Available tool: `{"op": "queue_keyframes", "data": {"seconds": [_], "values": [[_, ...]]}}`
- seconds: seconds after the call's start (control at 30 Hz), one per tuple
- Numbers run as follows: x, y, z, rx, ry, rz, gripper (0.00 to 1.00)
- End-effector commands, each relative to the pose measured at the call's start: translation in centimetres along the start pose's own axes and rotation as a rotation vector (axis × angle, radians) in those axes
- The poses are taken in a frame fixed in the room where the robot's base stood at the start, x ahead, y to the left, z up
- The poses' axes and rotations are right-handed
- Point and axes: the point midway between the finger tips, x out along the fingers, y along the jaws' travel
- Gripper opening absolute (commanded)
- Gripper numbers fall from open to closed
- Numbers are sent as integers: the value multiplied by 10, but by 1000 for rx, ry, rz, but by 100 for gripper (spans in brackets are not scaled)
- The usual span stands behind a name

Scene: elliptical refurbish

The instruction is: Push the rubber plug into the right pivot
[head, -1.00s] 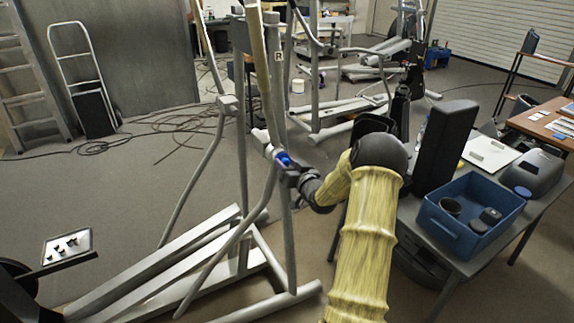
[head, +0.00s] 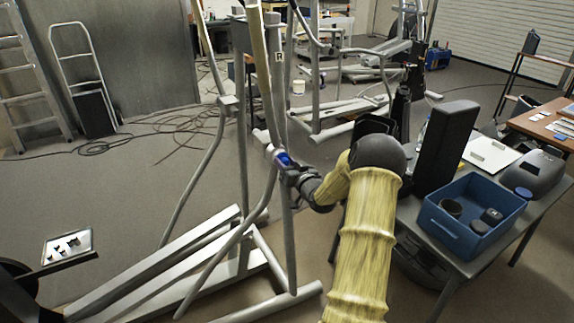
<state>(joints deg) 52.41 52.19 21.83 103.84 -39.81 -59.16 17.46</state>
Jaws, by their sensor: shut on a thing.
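My gripper (head: 286,164) is at the right pivot (head: 268,150) of the grey elliptical frame, where the swing arm meets the upright marked R. The gripper comes to the pivot from the right. A small blue part shows at the fingertips, against the pivot; I cannot tell whether it belongs to the gripper or the plug. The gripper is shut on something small. The rubber plug itself cannot be made out; the fingers and pivot hide it.
A grey table (head: 480,255) at the right holds a blue bin (head: 455,228) with dark cups and a tall black pad (head: 443,150). A small tray (head: 52,249) with dark parts lies at the lower left. Cables (head: 185,122) lie on the floor behind the elliptical.

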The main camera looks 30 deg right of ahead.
Motion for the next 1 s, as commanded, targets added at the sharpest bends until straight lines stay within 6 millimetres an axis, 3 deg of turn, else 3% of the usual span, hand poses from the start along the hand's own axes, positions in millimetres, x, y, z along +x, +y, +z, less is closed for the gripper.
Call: {"op": "queue_keyframes", "data": {"seconds": [0.43,0.47,0.57,1.0], "values": [[3,0,0,0,1,0,4],[3,0,0,0,1,0,44],[3,0,0,0,1,0,64],[-4,0,0,0,1,1,66]]}}
